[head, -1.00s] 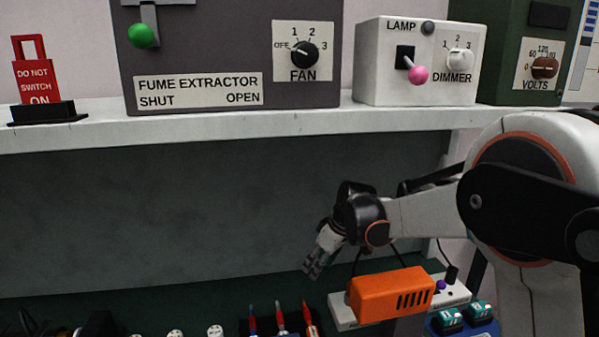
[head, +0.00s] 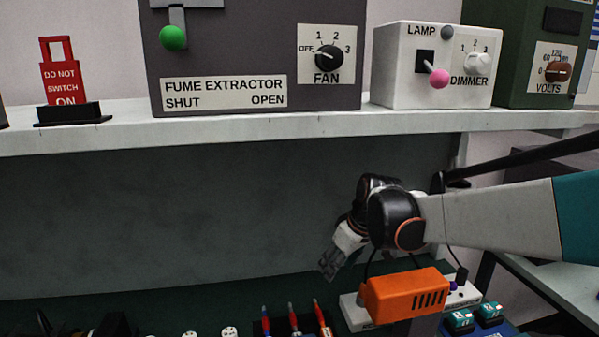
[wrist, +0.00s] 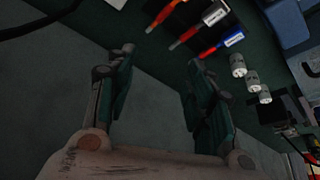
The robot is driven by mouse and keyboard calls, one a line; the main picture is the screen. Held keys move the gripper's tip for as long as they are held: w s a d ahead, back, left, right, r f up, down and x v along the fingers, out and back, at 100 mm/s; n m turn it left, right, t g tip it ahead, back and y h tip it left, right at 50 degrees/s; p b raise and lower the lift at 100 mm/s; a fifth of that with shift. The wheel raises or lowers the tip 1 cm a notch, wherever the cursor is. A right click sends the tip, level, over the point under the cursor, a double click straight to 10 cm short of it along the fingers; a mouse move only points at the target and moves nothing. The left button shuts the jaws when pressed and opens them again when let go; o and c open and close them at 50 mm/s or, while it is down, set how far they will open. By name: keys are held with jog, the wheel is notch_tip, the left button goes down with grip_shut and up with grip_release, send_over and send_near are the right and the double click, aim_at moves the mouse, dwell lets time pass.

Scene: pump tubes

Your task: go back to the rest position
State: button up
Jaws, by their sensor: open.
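My gripper (head: 332,262) hangs in front of the grey back panel, below the shelf and above the bench, to the left of the orange box. Its fingers point down and left. In the wrist view my gripper (wrist: 158,95) shows its two fingers spread apart, with nothing between them. My forearm reaches in from the right side of the head view.
The shelf (head: 250,130) carries the fume extractor box (head: 230,55), the white lamp box (head: 400,85) and a red sign (head: 60,80). On the bench are an orange box (head: 400,295), several screwdriver-like tools (head: 292,318) and teal-topped switches (head: 460,320).

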jog(key=s+d+r+m+t+h, duration=0.1)
jog(key=s+d+r+m, duration=0.15)
jog(key=s, duration=0.45)
jog(key=s+d+r+m+t, duration=0.1)
jog(key=s+d+r, duration=0.25)
jog(key=s, duration=0.35)
jog(key=s+d+f+m+h, duration=0.1)
jog(key=s+d+f+m, duration=0.1)
jog(key=s, duration=0.4)
jog(key=s+d+f+m+t, duration=0.1)
jog(key=s+d+f+m, duration=0.1)
jog(key=s, duration=0.5)
jog(key=shift+s+d+h, duration=0.3)
jog(key=shift+h, duration=0.1)
jog(key=shift+f, duration=0.1)
